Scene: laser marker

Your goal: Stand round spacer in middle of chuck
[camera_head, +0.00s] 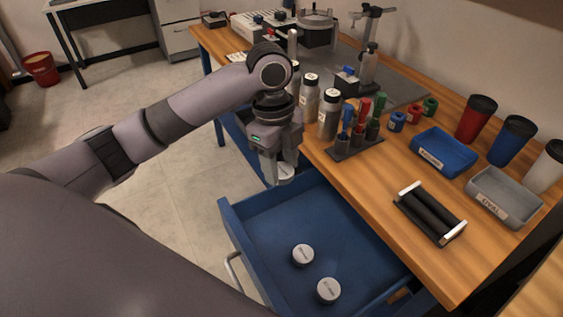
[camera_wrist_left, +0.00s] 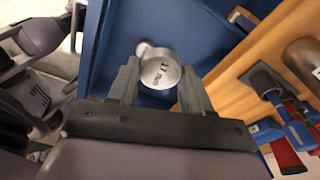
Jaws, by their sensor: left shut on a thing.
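My left gripper (camera_head: 284,178) is shut on a round silver-grey spacer (camera_head: 286,173), held over the back left part of the open blue drawer. In the left wrist view the spacer (camera_wrist_left: 160,73) sits between the fingers (camera_wrist_left: 158,88), its flat face showing "17 mm". Two more round grey spacers (camera_head: 303,254) (camera_head: 328,290) lie in the drawer. A round grey metal fixture (camera_head: 317,30) at the far end of the bench looks like the chuck; its middle is hard to make out. My right gripper is not in view.
The drawer (camera_head: 235,232) stands open below the wooden bench. Bottles (camera_head: 329,113), a marker rack (camera_head: 352,145), a blue tray (camera_head: 444,152), a grey tray (camera_head: 503,196), cups (camera_head: 476,119) and a black roller stand (camera_head: 430,213) occupy the bench. A post stand (camera_head: 368,60) rises near the fixture.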

